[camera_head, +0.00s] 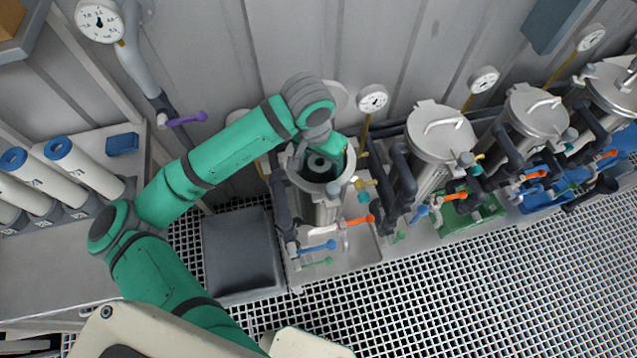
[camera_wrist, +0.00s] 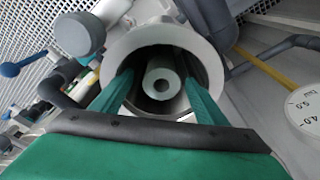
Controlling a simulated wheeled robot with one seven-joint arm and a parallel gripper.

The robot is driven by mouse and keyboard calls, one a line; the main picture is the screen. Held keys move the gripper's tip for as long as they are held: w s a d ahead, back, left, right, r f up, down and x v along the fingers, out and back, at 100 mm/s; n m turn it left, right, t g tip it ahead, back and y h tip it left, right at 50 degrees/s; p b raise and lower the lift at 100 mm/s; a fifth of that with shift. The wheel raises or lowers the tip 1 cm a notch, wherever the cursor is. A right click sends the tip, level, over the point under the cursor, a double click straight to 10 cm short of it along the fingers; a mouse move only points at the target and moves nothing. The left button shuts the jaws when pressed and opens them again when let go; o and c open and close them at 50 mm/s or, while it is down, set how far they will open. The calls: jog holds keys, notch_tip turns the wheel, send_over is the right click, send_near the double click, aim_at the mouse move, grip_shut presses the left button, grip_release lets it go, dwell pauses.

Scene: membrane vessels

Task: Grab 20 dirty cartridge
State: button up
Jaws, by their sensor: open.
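The dirty cartridge (camera_wrist: 162,76) is a pale grey cylinder with a dark centre hole, standing inside the open vessel (camera_wrist: 190,37). My gripper (camera_head: 330,150) is over the mouth of this vessel. In the wrist view its two green fingers reach into the mouth, one on each side of the cartridge. The gripper is open, with dark gaps between fingers and cartridge. The fingertips' depth and the cartridge's lower part are hidden.
Lidded steel vessels (camera_head: 440,133) stand in a row to the right, with pipes and coloured valve handles. A gauge (camera_head: 373,99) is close behind the open vessel. White cartridges with blue ends (camera_head: 85,169) lie on a bench at left. A dark grey bin (camera_head: 240,245) stands between.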

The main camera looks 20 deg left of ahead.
jog(key=shift+w+a+f, duration=0.1)
jog(key=shift+w+f, duration=0.05)
jog(key=shift+f, duration=1)
jog(key=shift+w+f, duration=0.15)
jog(key=shift+f, duration=1)
jog(key=c, duration=1.6)
jog(key=shift+r, duration=0.1)
